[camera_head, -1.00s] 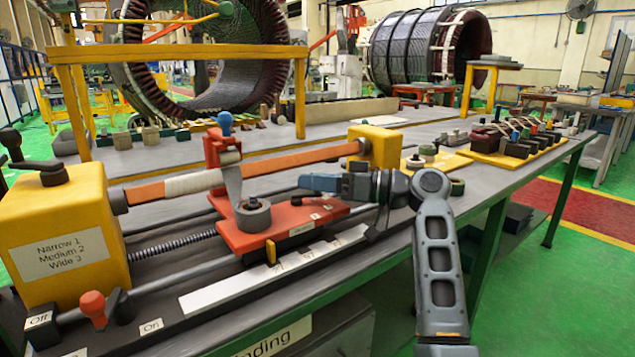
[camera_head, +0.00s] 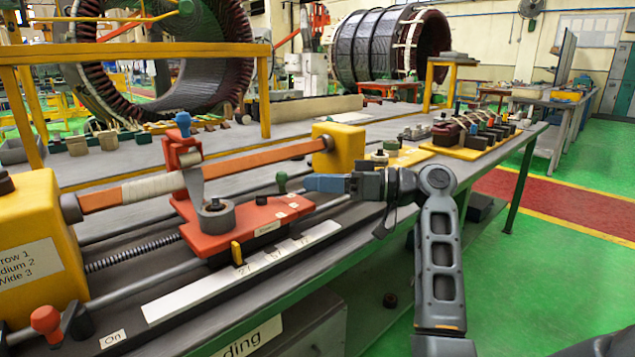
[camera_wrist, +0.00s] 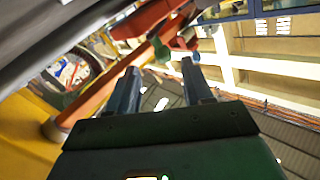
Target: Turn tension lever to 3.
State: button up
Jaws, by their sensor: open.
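The tension lever appears to be the small green-knobbed lever (camera_head: 281,182) on the right part of the red carriage (camera_head: 262,215). Small white labels lie on the carriage near it; their marks are too small to read. My gripper (camera_head: 308,183) is open and empty, pointing left, with its blue fingertips just right of the green knob in the head view. I cannot tell whether they touch. In the wrist view my two fingers (camera_wrist: 160,72) stand apart, and a green knob (camera_wrist: 160,48) shows beyond the gap between them.
An orange bar (camera_head: 245,164) wrapped in pale tape runs behind the carriage to a yellow block (camera_head: 340,146). A blue-topped post (camera_head: 183,124) rises from the carriage. A white scale strip (camera_head: 240,272) lies in front. Free floor is at right.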

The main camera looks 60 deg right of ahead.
jog(key=shift+w+a+r+m+h+p, duration=0.45)
jog(key=shift+w+a+m+p, duration=0.2)
jog(key=shift+m+p, duration=0.25)
jog(key=shift+x, duration=3.95)
jog(key=shift+d, duration=0.1)
jog(key=shift+c, duration=0.4)
